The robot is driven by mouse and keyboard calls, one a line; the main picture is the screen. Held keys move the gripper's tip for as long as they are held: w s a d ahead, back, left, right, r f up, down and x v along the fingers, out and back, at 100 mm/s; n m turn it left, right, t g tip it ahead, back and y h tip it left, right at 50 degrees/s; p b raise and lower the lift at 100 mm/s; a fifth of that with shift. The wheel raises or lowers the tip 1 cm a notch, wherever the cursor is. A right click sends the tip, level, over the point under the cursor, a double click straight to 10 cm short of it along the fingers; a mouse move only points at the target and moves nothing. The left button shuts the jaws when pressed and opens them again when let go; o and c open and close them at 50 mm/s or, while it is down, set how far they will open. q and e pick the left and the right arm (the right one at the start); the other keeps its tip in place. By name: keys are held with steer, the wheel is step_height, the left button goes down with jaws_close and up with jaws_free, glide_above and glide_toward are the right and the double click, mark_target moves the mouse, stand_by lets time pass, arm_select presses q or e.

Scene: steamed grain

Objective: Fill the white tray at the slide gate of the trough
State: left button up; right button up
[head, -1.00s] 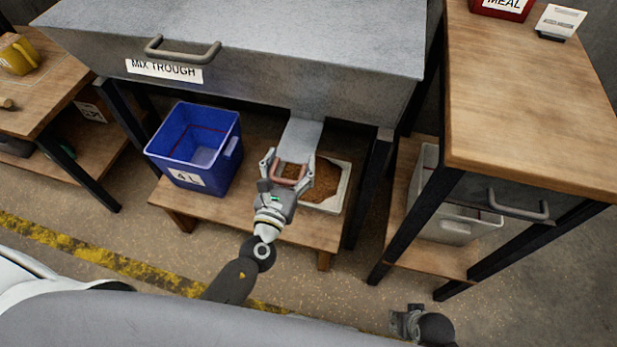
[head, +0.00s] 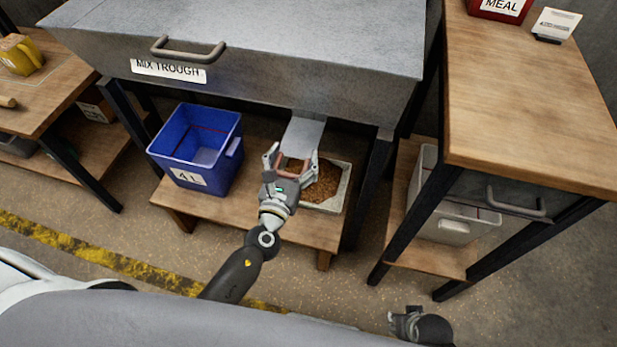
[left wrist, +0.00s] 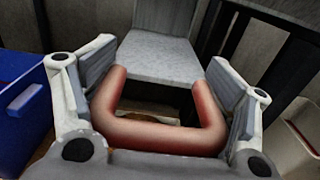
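The white tray (head: 338,205) stands on the low shelf under the trough (head: 270,95), with brown grain (head: 322,185) in it. The grey slide gate plate (head: 303,132) comes out of the trough's underside above the tray. It also shows in the left wrist view (left wrist: 160,55), with a reddish U-shaped handle (left wrist: 160,135) at its near end.
A blue bin (head: 205,140) marked 4L stands left of the tray on the shelf. Black trough legs flank the shelf. A wooden table (head: 530,100) with a drawer is at the right, a grey bin (head: 455,222) below it. Another table (head: 35,85) is at the left.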

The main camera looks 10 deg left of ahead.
arm_select(q)
steer(key=o, duration=0.5)
steer(key=shift+w+r, duration=0.1)
steer(key=shift+w, duration=0.6)
steer(key=shift+s+f, duration=0.2)
steer(key=shift+s, duration=0.25)
steer(key=s, duration=1.1)
steer(key=shift+s+a+r, duration=0.1)
steer(key=shift+s+a, duration=0.1)
steer(key=shift+s, duration=0.1)
